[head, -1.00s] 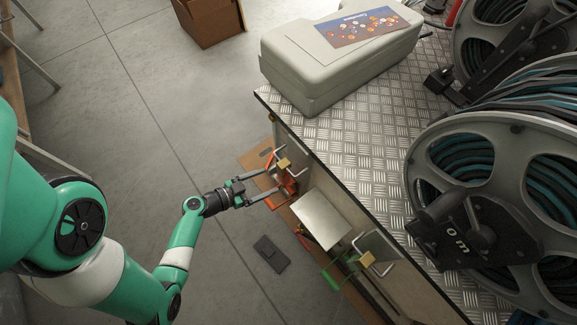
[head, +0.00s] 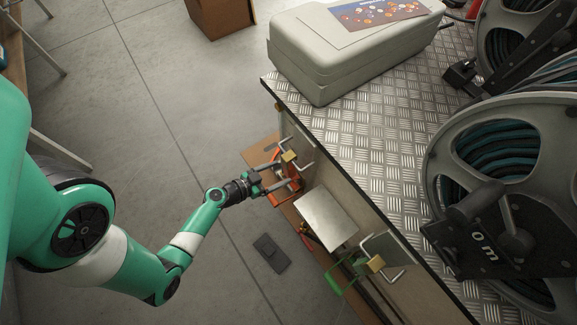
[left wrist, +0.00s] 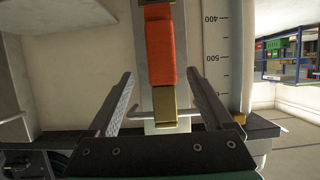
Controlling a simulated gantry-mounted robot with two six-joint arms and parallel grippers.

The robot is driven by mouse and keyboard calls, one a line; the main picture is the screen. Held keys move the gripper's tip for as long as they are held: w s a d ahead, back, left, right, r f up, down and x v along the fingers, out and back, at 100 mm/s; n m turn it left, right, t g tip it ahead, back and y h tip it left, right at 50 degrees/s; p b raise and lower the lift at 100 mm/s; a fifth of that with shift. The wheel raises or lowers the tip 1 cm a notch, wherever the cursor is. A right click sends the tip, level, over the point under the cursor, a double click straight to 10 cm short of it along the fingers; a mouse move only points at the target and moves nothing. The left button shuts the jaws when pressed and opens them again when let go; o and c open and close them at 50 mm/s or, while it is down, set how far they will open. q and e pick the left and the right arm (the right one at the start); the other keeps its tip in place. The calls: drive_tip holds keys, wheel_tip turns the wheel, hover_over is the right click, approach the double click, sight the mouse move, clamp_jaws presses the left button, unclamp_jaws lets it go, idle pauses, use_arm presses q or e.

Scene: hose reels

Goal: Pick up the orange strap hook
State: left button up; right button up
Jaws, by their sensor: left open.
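The orange strap hook (head: 272,198) hangs on the front of the cabinet below the metal counter. In the left wrist view it is an upright orange strap (left wrist: 161,48) with a brass-coloured end (left wrist: 165,105). My left gripper (head: 284,183) is open at the hook. In the left wrist view its fingers (left wrist: 161,76) stand on either side of the strap, with gaps visible on both sides, so it holds nothing. In the head view the fingers partly hide the hook. My right gripper is not in view.
A green strap hook (head: 334,284) hangs farther along the cabinet front. A tilted metal plate (head: 326,218) is between them. Brass blocks with metal handles (head: 289,156) jut out nearby. A grey case (head: 345,60) and hose reels (head: 492,215) occupy the counter.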

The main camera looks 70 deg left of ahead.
sight(285, 168)
use_arm(q)
drive_tip(key=x, duration=0.5)
drive_tip(key=shift+w+a+r+b, duration=0.2)
drive_tip(key=shift+a+b, duration=0.05)
drive_tip(key=shift+b, duration=0.1)
drive_tip(key=shift+s, duration=0.1)
drive_tip(key=shift+d, duration=0.1)
drive_tip(key=shift+c, duration=0.3)
clamp_jaws()
